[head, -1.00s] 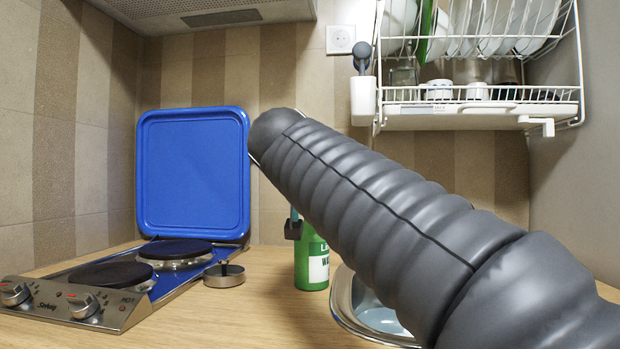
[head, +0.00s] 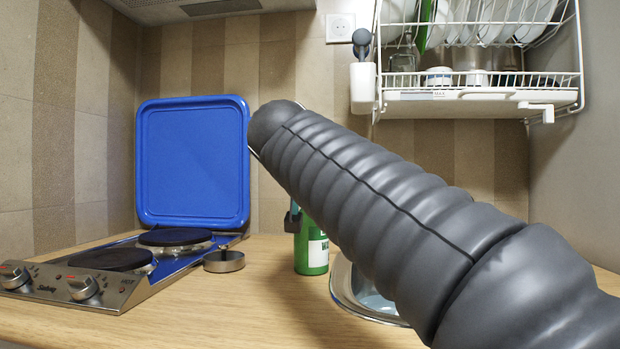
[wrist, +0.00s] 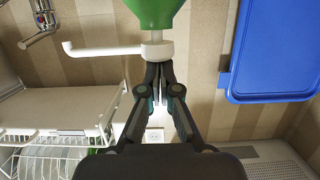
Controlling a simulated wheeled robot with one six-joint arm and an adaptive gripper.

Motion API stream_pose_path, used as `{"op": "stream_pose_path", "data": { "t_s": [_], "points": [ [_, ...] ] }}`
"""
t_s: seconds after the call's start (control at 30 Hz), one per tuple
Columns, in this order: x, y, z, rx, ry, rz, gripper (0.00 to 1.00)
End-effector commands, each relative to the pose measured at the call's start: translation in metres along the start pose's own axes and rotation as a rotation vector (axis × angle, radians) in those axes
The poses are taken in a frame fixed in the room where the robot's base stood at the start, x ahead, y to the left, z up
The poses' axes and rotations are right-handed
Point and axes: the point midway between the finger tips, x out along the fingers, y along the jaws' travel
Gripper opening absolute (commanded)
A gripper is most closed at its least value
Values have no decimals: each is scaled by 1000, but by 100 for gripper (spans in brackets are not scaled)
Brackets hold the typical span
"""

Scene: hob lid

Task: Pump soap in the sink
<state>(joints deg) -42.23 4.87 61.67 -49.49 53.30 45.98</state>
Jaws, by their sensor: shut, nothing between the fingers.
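The green soap bottle (head: 311,252) stands on the counter left of the sink (head: 350,290), partly hidden by my arm. In the wrist view, which is upside down, the green bottle body (wrist: 155,12) is at the top centre. Its white pump head (wrist: 157,48) has a long spout (wrist: 100,50) pointing left. My gripper (wrist: 158,70) is shut and empty, its fingertips at the top of the pump head; I cannot tell if they press on it. In the head view, only a dark bit of my gripper (head: 293,220) shows beside the bottle's top.
A hob (head: 120,265) with a raised blue lid (head: 193,162) is at the left. A small round metal pot (head: 224,261) sits between hob and bottle. A dish rack (head: 480,98) hangs at upper right. The wrist view also shows a faucet (wrist: 42,20).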

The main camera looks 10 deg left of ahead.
Motion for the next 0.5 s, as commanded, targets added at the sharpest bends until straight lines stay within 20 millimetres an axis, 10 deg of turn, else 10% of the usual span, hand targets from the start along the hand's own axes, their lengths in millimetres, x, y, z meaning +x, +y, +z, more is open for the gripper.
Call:
{"op": "stream_pose_path", "data": {
  "t_s": [0.5],
  "points": [
    [-32, 3, -38, 3, 1, 4, 0]
  ]
}}
